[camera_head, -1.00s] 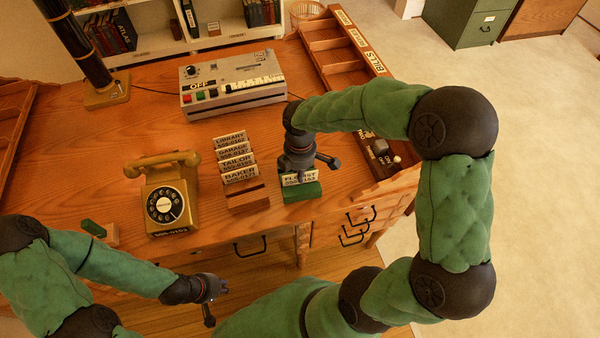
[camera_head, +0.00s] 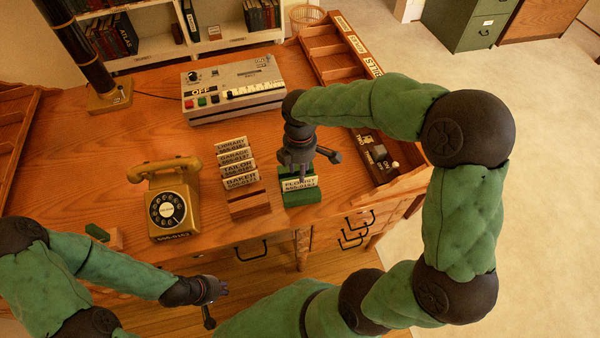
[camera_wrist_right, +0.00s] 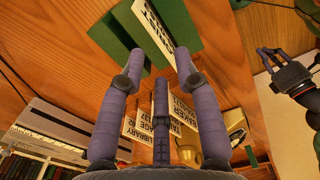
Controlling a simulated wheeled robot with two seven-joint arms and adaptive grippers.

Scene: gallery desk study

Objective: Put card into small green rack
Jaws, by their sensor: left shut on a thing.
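The white FLORIST card (camera_head: 299,184) stands in the small green rack (camera_head: 302,198) at the desk's front. In the right wrist view the card (camera_wrist_right: 152,32) shows between and beyond my fingers, with the green rack (camera_wrist_right: 118,40) around it. My right gripper (camera_head: 302,170) is just above and behind the card; its fingers (camera_wrist_right: 160,55) are spread, with a gap around the card. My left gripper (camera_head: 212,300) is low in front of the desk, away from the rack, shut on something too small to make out.
A wooden rack (camera_head: 250,205) with several cards stands just left of the green rack. A yellow telephone (camera_head: 165,175) is further left. A grey machine (camera_head: 232,90) stands behind. A wooden tray (camera_head: 325,50) lines the right side. A small green block (camera_head: 96,232) lies at left.

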